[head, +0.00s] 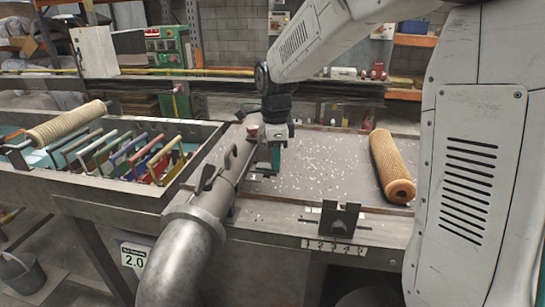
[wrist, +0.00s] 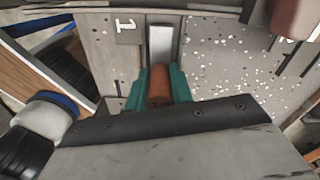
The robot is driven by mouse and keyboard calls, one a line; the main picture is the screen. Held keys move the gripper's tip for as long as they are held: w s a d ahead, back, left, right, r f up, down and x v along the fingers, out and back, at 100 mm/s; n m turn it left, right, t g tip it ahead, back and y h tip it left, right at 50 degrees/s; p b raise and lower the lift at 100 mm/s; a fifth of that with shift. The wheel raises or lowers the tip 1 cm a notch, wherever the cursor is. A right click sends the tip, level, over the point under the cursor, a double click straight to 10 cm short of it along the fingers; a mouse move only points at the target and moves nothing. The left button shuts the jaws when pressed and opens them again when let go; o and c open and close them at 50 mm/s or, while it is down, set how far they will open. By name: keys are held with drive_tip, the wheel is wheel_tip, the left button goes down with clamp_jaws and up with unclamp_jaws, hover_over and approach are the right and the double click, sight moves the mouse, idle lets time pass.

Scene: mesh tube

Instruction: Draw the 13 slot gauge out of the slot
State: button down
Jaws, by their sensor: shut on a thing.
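My gripper (head: 275,158) is beyond the grey pipe, low over the speckled bench top. In the wrist view its two teal fingers (wrist: 159,90) are shut on a brown-orange handle (wrist: 158,88). A flat grey metal strip (wrist: 163,45) extends from beyond the handle, in line with it; I take the two to be the slot gauge. A white mark like a 1 (wrist: 125,25) is beside the strip. The gripper body hides the near end of the handle. In the head view the pipe and gripper hide the gauge, and I cannot tell how deep it sits in a slot.
A large grey pipe (head: 192,228) with a brown knob rises close left of my gripper. A tan mesh roll (head: 390,165) lies at right. A black notched block (head: 339,218) stands at the front edge. The left tray (head: 120,193) holds several coloured frames.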

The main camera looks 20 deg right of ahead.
drive_tip(key=c, duration=1.1)
unclamp_jaws()
drive_tip(key=shift+d, duration=0.15)
drive_tip(key=shift+c, duration=0.2)
wheel_tip(320, 180, up, 8)
drive_tip(key=shift+f, duration=0.1)
